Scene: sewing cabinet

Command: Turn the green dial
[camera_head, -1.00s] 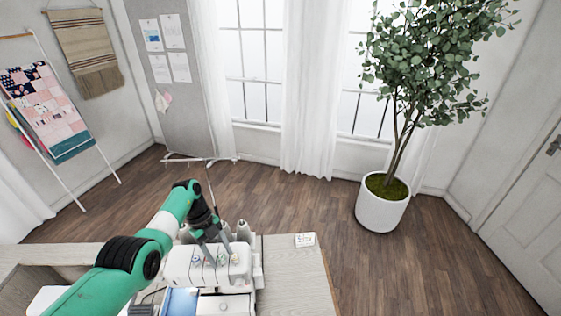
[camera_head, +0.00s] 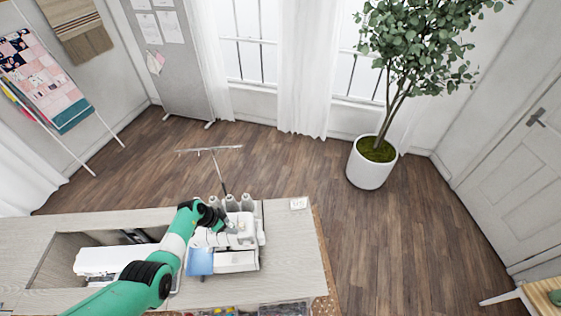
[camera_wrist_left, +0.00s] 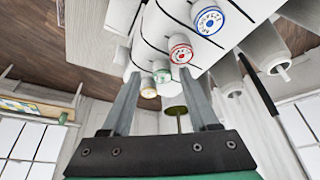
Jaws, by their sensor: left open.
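A white sewing machine (camera_head: 236,262) with thread cones at its back stands on the cabinet top. In the left wrist view its face carries a row of dials: blue (camera_wrist_left: 208,20), red (camera_wrist_left: 181,52), green (camera_wrist_left: 161,74) and yellow (camera_wrist_left: 148,92). My left gripper (camera_head: 229,227) is at the machine's dial face. In the left wrist view its fingers (camera_wrist_left: 162,78) are open, with the green dial showing between the tips. I cannot tell whether they touch the dial. In the head view the dials are too small and partly covered to tell apart. My right gripper is not in view.
The wooden cabinet top (camera_head: 290,250) is bare right of the machine, apart from a small white card (camera_head: 298,203). An open recess with a white object (camera_head: 100,261) lies on the left. A thread stand (camera_head: 215,160) rises behind the machine.

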